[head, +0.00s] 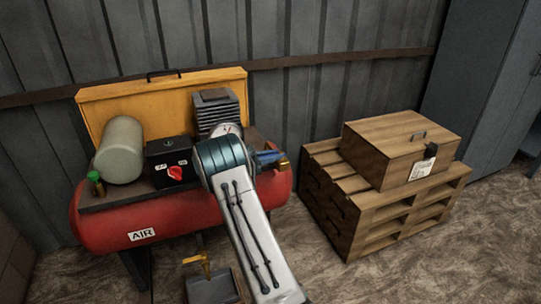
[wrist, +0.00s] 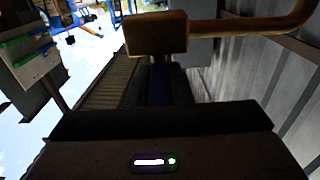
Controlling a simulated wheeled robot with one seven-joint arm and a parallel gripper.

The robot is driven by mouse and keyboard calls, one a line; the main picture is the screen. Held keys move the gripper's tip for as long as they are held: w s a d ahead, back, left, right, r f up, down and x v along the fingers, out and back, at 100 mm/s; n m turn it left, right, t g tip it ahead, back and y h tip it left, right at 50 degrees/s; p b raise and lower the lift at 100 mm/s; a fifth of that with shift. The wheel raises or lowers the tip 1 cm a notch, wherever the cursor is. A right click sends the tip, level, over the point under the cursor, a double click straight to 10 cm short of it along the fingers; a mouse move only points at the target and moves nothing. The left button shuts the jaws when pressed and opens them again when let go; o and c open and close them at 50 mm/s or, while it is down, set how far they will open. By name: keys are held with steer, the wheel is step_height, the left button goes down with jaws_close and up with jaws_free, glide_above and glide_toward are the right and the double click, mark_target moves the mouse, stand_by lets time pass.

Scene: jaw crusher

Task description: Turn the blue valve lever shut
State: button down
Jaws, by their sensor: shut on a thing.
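The blue valve lever (head: 268,156) shows in the head view at the right end of the red air tank (head: 150,222), just right of my arm's end link. A brass fitting (head: 284,164) sits beside it. My arm hides much of the lever and all of my fingers in that view. In the wrist view my gripper (wrist: 162,75) is dark and shut on a narrow dark-blue part, which looks like the lever. A brass-coloured block (wrist: 156,34) stands just beyond the fingertips. The lever's exact angle cannot be told.
A black box with a red knob (head: 175,173), a grey cylinder (head: 119,150) and a finned motor (head: 217,108) stand on the tank. A yellow panel (head: 165,85) rises behind. A wooden crate (head: 385,145) rests on pallets (head: 345,210) at right. A brass-coloured pipe (wrist: 250,27) curves across the wrist view.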

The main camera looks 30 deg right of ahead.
stand_by(0.4)
steer(key=c, duration=1.3)
jaws_free()
steer(key=a, duration=0.3)
steer(key=w+a, duration=0.1)
steer(key=a, duration=0.3)
steer(key=shift+w+a+p, duration=0.2)
steer(key=shift+a+p, duration=0.05)
steer(key=shift+p, duration=0.05)
